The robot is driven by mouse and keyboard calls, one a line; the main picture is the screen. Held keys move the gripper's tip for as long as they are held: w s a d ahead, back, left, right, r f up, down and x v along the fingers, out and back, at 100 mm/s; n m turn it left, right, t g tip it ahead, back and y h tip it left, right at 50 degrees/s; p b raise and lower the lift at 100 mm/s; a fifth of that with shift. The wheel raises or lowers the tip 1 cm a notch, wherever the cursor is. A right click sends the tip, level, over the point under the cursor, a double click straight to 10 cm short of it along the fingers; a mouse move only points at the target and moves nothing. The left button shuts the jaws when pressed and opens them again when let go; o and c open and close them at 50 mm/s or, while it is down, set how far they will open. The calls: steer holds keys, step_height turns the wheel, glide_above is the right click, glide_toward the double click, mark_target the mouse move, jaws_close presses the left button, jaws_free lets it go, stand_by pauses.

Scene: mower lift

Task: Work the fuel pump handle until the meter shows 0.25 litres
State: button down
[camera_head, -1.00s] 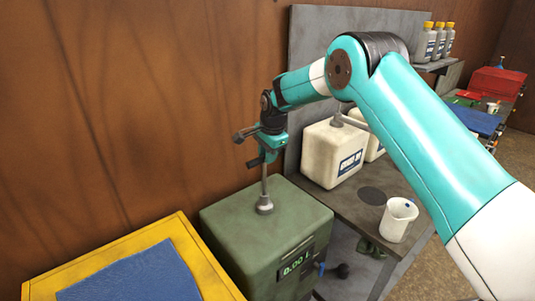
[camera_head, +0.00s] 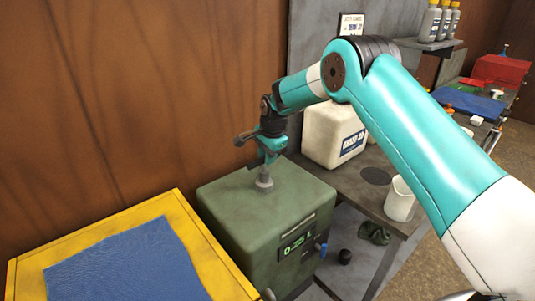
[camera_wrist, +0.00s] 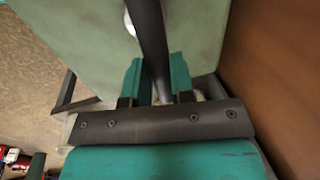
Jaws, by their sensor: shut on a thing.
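The green fuel pump (camera_head: 235,205) stands beside the wooden wall. Its meter (camera_head: 297,245) has lit green digits that appear to read 0.25 L. The pump handle (camera_head: 243,138) is a grey bar above the pump top, low over the collar (camera_head: 264,180). My gripper (camera_head: 270,150) is shut on the pump handle. In the wrist view the two teal fingers (camera_wrist: 158,80) lie on either side of the dark rod (camera_wrist: 148,35). The exact contact is partly hidden by the gripper body.
A yellow-framed stand with a blue cloth (camera_head: 125,262) is at the front left. A grey bench (camera_head: 345,190) at right holds a white canister (camera_head: 330,140) and a white jug (camera_head: 400,200). Bottles (camera_head: 430,22) stand on a shelf behind my arm.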

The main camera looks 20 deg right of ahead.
steer(key=shift+s+f, duration=0.1)
steer(key=shift+f, duration=0.2)
steer(key=c, duration=1)
jaws_free()
steer(key=shift+o, duration=0.2)
steer(key=shift+r, duration=0.1)
steer(key=b+v, duration=0.4)
steer(key=v, duration=1.3)
steer(key=shift+r, duration=0.25)
steer(key=s+a+n+y, duration=0.1)
steer(key=s+a+n, duration=0.1)
steer(key=s+n, duration=0.5)
steer(key=s+a+f+n+g+y, duration=0.1)
steer(key=s+n, duration=0.5)
steer(key=s, duration=1.4)
steer(key=s+a+n+g+y, duration=0.1)
steer(key=s+a+n, duration=0.3)
steer(key=s, duration=1)
steer(key=n, duration=0.3)
steer(key=shift+f+n, duration=0.15)
steer(key=shift+n, duration=0.15)
